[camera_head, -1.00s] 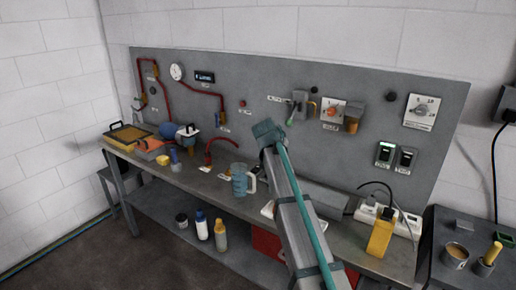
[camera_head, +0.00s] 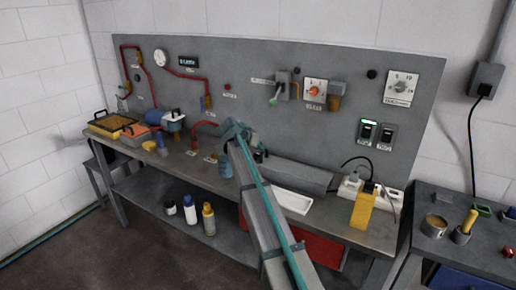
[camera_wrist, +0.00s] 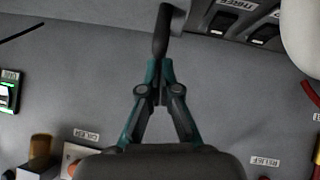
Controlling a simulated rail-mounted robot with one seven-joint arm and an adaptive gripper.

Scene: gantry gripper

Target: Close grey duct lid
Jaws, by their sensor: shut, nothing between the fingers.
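A long grey box-like form, which looks like the duct (camera_head: 295,176), lies along the back of the bench against the panel. I cannot tell its lid apart from its body or judge the lid's angle. My gripper (camera_head: 261,154) is just left of the duct's left end in the head view; contact cannot be told. In the wrist view my gripper (camera_wrist: 160,35) is shut and empty, its dark fingertips together. A grey piece (camera_wrist: 178,16) shows right by the tips, and I cannot tell whether it is part of the duct. My arm covers part of the bench.
A white shallow tray (camera_head: 292,201) sits in front of the duct. A blue pitcher (camera_head: 227,163) is partly hidden by my arm. A yellow device (camera_head: 363,207) and white power strip (camera_head: 385,195) stand to the right. Knobs and switches (camera_head: 376,133) cover the panel.

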